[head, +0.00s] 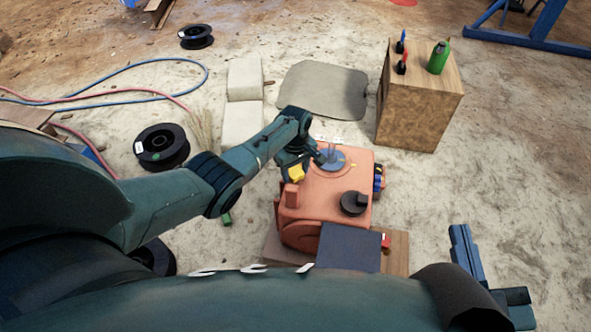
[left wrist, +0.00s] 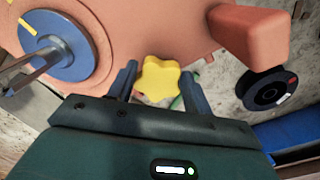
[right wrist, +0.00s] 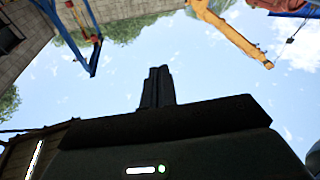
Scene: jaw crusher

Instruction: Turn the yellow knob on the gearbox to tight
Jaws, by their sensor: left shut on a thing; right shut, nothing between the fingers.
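The orange gearbox (head: 325,196) stands on a wooden board on the ground. The yellow knob (head: 297,173) is at its left side. In the left wrist view the lobed yellow knob (left wrist: 159,78) lies between the two fingers of my left gripper (left wrist: 160,82), which is shut on it. The gearbox body (left wrist: 160,28) fills the top of that view. A blue disc with a yellow mark (left wrist: 62,52) is on the gearbox. My right gripper (right wrist: 157,88) is shut and empty, pointing at the sky in the right wrist view. Any tightness marking is not visible.
A wooden box (head: 420,105) with a green bottle (head: 438,57) stands at the back right. Black spools (head: 161,147) and hoses (head: 150,62) lie to the left. A dark panel (head: 348,248) is at the gearbox's near side.

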